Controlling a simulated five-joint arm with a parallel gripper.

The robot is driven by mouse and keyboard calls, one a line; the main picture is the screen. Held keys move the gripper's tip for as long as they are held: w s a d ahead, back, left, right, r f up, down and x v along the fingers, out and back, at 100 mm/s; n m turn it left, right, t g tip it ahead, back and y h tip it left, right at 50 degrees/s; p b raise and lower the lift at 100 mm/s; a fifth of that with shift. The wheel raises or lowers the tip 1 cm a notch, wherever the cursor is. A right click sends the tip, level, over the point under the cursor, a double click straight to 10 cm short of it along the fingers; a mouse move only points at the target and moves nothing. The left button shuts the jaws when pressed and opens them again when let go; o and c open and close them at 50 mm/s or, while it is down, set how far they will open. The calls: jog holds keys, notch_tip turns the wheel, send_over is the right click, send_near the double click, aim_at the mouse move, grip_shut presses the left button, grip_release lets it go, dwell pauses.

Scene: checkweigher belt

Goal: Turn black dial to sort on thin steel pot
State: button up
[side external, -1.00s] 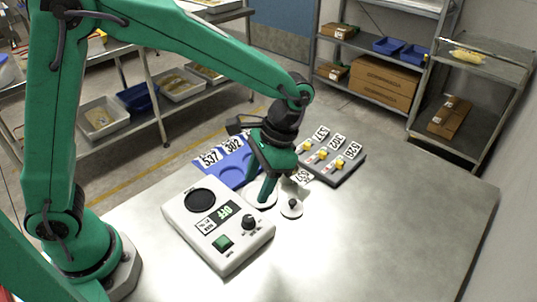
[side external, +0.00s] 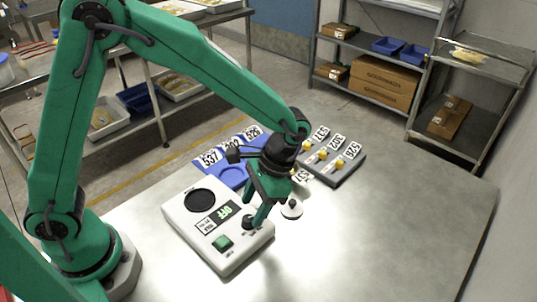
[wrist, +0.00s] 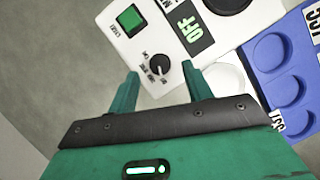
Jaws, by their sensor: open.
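The black dial (wrist: 160,67) is a small round knob with a pale pointer line on the white control box (side external: 190,222). Printed labels stand around it. My gripper (wrist: 162,75) is open, its two green fingertips apart on either side of the dial in the wrist view. I cannot tell whether they touch it. In the side view my gripper (side external: 255,220) is over the box's right corner and mostly hides the dial. The box's display (wrist: 188,32) reads OFF. No thin steel pot can be made out clearly.
A green button (wrist: 130,20) and a dark round plate (side external: 200,199) are on the box. A knobbed white lid (side external: 291,209) and a pale round dish (wrist: 228,80) lie close by. Behind are a blue tray (wrist: 298,90) and a grey numbered rack (side external: 345,176). The table's right is clear.

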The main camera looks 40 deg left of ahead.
aim_at(248, 221)
jog(key=shift+x, duration=1.5)
jog(key=shift+r, duration=0.1)
jog(key=c, duration=1)
